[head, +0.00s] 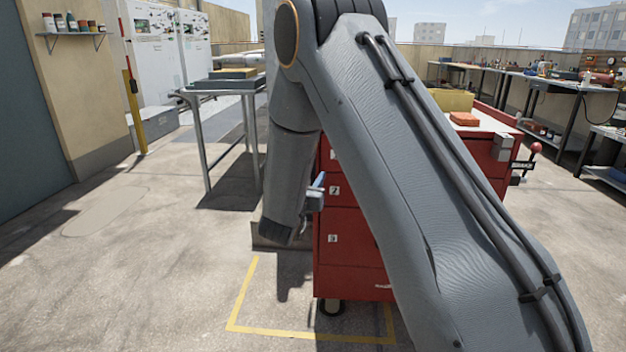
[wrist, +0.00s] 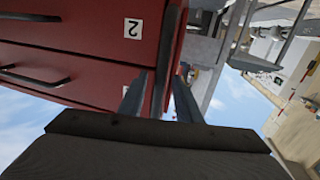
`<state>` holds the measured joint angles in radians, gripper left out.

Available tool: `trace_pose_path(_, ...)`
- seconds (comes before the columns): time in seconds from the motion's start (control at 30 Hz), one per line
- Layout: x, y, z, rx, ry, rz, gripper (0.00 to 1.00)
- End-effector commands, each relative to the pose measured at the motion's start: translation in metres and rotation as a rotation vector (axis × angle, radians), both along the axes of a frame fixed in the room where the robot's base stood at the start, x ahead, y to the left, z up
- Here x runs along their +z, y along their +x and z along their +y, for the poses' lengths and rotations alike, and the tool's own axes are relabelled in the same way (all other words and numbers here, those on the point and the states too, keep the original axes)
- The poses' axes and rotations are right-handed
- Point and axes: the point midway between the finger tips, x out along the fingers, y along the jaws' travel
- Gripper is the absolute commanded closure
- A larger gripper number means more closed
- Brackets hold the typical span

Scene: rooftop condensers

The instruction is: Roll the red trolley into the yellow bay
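The red trolley (head: 345,255) stands in the middle of the head view, with numbered drawers and a caster at its front bottom corner. My arm hides much of its front. The yellow bay (head: 300,334) is a floor outline; the trolley's visible front caster is inside its lines, and the far part is hidden. My gripper (head: 318,190) is at the trolley's left front edge.
A grey metal table (head: 205,140) stands behind left. Workbenches (head: 560,85) line the right. The floor (head: 110,270) at left and front is clear.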

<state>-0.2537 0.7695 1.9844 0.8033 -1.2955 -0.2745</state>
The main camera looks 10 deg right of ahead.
Motion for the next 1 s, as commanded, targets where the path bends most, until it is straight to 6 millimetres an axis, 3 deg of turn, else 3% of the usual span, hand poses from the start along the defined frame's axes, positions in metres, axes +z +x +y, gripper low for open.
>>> trace_pose_path(0.4, -0.0003, 0.0079, -0.0045, 0.001, 0.000, 0.001, 0.71)
trace_pose_path(0.6, -0.0003, 0.0078, -0.0045, 0.001, 0.000, 0.001, 1.00)
trace_pose_path(1.0, -0.0003, 0.0077, -0.0044, 0.001, 0.000, 0.001, 1.00)
